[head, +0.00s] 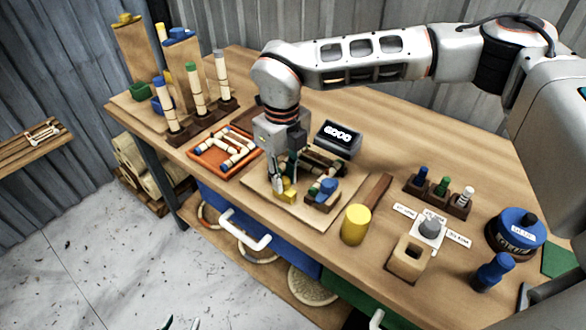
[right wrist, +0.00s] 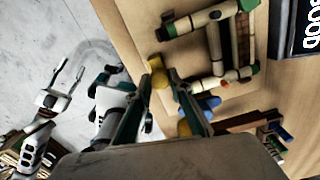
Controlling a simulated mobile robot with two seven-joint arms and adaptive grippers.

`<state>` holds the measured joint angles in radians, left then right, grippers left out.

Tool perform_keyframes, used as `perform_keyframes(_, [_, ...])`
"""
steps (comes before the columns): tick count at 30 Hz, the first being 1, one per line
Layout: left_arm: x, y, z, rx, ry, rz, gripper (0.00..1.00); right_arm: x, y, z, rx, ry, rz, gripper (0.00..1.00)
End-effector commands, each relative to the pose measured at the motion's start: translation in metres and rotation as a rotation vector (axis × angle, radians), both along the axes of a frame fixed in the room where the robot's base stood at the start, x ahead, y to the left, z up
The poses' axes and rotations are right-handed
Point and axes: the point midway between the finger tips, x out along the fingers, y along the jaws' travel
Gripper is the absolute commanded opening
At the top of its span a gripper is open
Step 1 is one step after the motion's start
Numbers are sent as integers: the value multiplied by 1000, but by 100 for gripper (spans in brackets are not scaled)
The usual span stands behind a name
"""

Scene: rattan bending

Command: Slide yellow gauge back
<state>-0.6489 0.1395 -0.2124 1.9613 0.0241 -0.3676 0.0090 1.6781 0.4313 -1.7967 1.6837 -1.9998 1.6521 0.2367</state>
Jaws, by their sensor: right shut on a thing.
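The yellow gauge (head: 286,193) is a small yellow block at the front of the wooden bending board (head: 305,213). My right gripper (head: 284,180) reaches down from above and is shut on it. In the right wrist view, yellow (right wrist: 158,76) shows between the fingertips. A blue piece (head: 326,187) on a dark wooden base sits just right of the gauge on the board. Jointed rattan with green bands (right wrist: 215,50) lies beside the fingers in the right wrist view. Only the tips of my left gripper (head: 181,323) show at the bottom edge, apart and empty, away from the table.
An orange tray (head: 196,164) with rattan pieces is left of the board. A display reading GOOD (head: 338,137) stands behind it. A yellow cylinder (head: 356,224) stands close to the right. Pegs in a rack (head: 437,196) and a blue round container (head: 516,232) are further right.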

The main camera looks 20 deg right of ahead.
Motion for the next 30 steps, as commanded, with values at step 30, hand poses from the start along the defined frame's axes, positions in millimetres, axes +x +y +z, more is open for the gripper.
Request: perform_keyframes(30, [0, 0, 1, 1, 0, -1, 40, -1, 3, 51, 4, 0, 5, 37])
